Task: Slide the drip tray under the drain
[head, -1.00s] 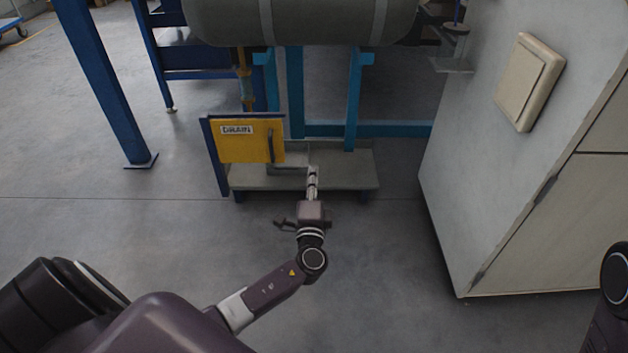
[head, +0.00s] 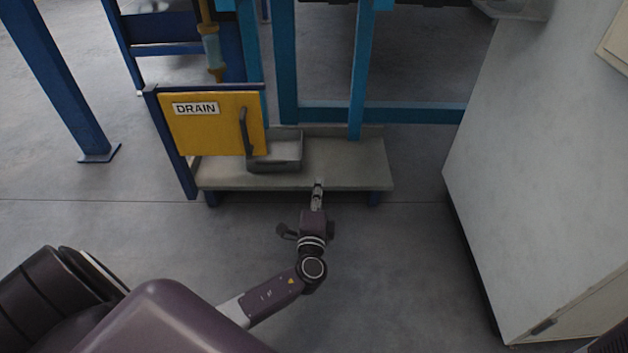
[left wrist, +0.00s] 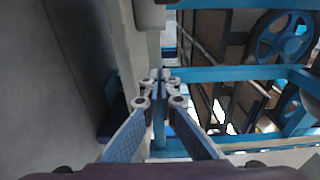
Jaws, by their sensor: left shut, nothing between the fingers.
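The drip tray (head: 280,165) is a shallow grey pan on a low grey platform (head: 345,165), partly hidden by a yellow panel labelled DRAIN (head: 208,125) with a dark handle. The drain pipe (head: 212,55), with a yellowish tip, hangs above and behind the panel. My left gripper (head: 319,183) is shut and empty at the platform's front edge, to the right of and nearer than the tray, apart from it. In the left wrist view my shut fingers (left wrist: 161,80) show with nothing between them; I cannot make out the tray there. My right gripper is not in view.
A large grey cabinet (head: 540,150) stands on the right. A blue post (head: 62,90) stands at the left, and blue frame legs (head: 362,70) rise behind the platform. The floor in front of the platform is clear.

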